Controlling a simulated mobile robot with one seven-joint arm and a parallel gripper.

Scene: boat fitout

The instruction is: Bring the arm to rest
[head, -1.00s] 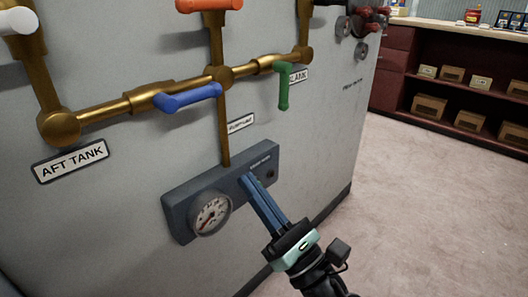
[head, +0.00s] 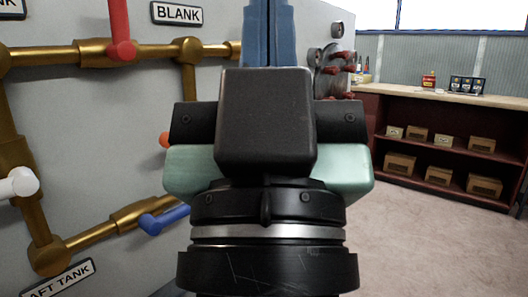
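My gripper (head: 269,30) is raised upright close in front of the camera and fills the middle of the head view. Its two blue fingers point up and lie side by side with only a thin line between them, and nothing shows between them. The fingertips are cut off by the top edge. The black and pale green gripper body (head: 267,125) hides much of the panel behind it. The gripper appears apart from the panel.
The grey panel (head: 80,130) at left carries brass pipes (head: 85,52) and red (head: 120,30), white (head: 20,182) and blue (head: 165,219) handles. A dark red shelf unit (head: 440,165) with boxes stands at right. Pale floor (head: 420,250) is clear there.

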